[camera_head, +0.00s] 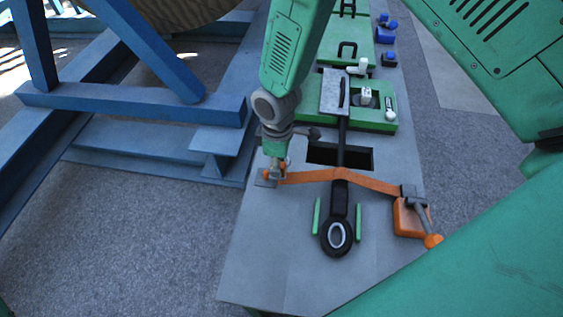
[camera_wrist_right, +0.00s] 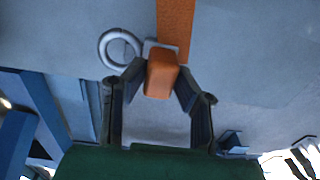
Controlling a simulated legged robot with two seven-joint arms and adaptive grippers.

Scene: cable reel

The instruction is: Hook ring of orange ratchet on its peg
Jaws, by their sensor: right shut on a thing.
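The orange ratchet (camera_head: 410,217) sits at the right edge of the grey bench, with a grey lever ending in an orange knob. Its orange strap (camera_head: 372,182) runs left across the black bar to my right gripper (camera_head: 274,172) at the bench's left edge. In the wrist view my right gripper (camera_wrist_right: 160,88) is shut on the orange end piece (camera_wrist_right: 161,76) of the strap. The grey ring (camera_wrist_right: 103,48) shows just beside that piece, up and left of the fingers. I cannot make out the peg or whether the ring is around it. My left gripper is not in view.
A black bar with a round eye end (camera_head: 337,237) lies along the bench (camera_head: 280,262) between two green strips. A rectangular opening (camera_head: 362,157) and a green block (camera_head: 374,122) lie farther back. A blue frame (camera_head: 130,104) stands left of the bench.

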